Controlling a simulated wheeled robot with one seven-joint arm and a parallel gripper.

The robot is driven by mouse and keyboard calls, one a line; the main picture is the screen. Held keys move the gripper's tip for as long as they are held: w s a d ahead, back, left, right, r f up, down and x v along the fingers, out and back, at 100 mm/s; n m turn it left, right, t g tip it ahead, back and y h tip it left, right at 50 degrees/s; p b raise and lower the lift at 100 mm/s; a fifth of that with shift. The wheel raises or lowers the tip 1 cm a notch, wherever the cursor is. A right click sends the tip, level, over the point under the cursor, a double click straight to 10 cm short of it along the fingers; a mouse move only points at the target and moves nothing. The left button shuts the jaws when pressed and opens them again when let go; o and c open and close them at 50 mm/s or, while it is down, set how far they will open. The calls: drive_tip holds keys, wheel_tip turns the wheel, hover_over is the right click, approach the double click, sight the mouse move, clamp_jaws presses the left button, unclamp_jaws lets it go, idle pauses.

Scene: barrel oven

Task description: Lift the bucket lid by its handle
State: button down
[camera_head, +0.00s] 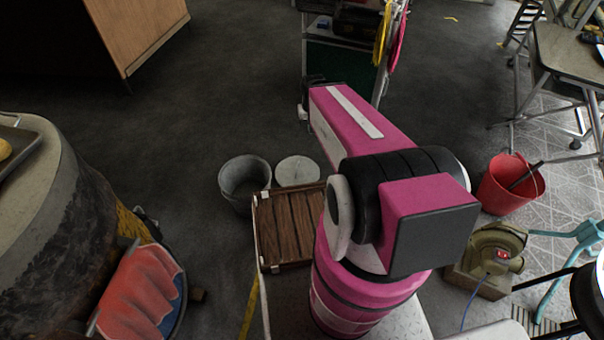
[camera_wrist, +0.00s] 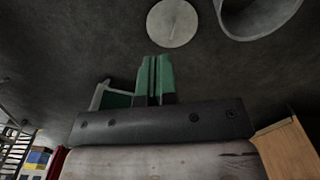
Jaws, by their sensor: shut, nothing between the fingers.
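The pale round bucket lid (camera_head: 297,170) lies flat on the dark floor, just right of the grey metal bucket (camera_head: 230,193) in the head view. The bucket is open at the top. In the wrist view the lid (camera_wrist: 172,22) is at the top middle, with a thin handle across it that is hard to make out. The bucket (camera_wrist: 258,36) shows partly at the top right. My gripper (camera_wrist: 154,60) has green fingers pressed together, empty. It is apart from the lid, which appears beyond the fingertips. In the head view my arm hides most of the gripper.
A wooden slatted crate (camera_head: 288,228) stands close in front of the bucket and lid. A dark green cart (camera_head: 340,62) stands behind. A red bucket (camera_head: 510,185) is at the right, and the barrel oven (camera_head: 50,225) is at the left. Open floor lies behind the bucket.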

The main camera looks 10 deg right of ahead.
drive_tip(key=shift+d, duration=0.1)
